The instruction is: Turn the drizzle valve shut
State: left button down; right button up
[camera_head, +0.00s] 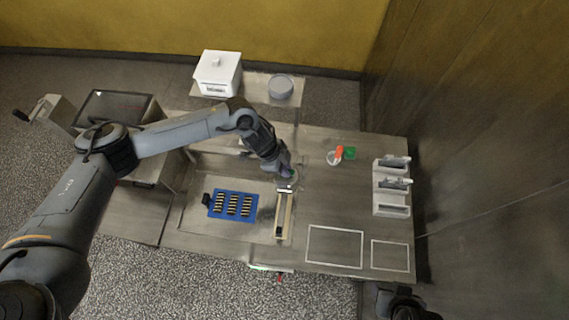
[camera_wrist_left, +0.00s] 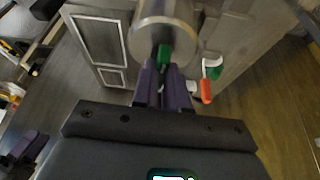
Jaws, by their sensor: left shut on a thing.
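The drizzle valve shows in the left wrist view as a green handle (camera_wrist_left: 164,55) below a round metal body (camera_wrist_left: 163,25). My left gripper (camera_wrist_left: 163,75) has its two purple fingers closed on the green handle. In the head view my left gripper (camera_head: 287,172) is over the middle of the steel table, and a bit of green (camera_head: 294,174) shows beside its fingers. The rest of the valve is mostly hidden there by the gripper. The dark end of my right arm (camera_head: 402,305) shows at the bottom right edge, and its fingers cannot be made out.
A blue tray (camera_head: 221,192) with rows of dark bars lies left of a narrow metal rail (camera_head: 284,222). A red-orange item (camera_head: 340,152) and a green item (camera_head: 349,153) lie to the right. White holders (camera_head: 391,211) stand at the right edge. The outlined rectangle (camera_head: 334,228) is empty.

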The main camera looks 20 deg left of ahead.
pick_arm(q)
jog(key=shift+a+f+n, duration=0.15)
jog(key=shift+f+n, duration=0.05)
jog(key=shift+n, duration=0.1)
dwell(0.4)
jog(key=c, duration=1.2)
grip_release()
jog(key=shift+o, duration=0.2)
jog(key=shift+r, duration=0.1)
jog(key=shift+r, duration=0.1)
jog(key=shift+r, duration=0.2)
jog(key=b+v, duration=0.1)
jog(key=v, duration=0.9)
jog(key=shift+s+b, duration=0.15)
jog(key=shift+b, duration=0.15)
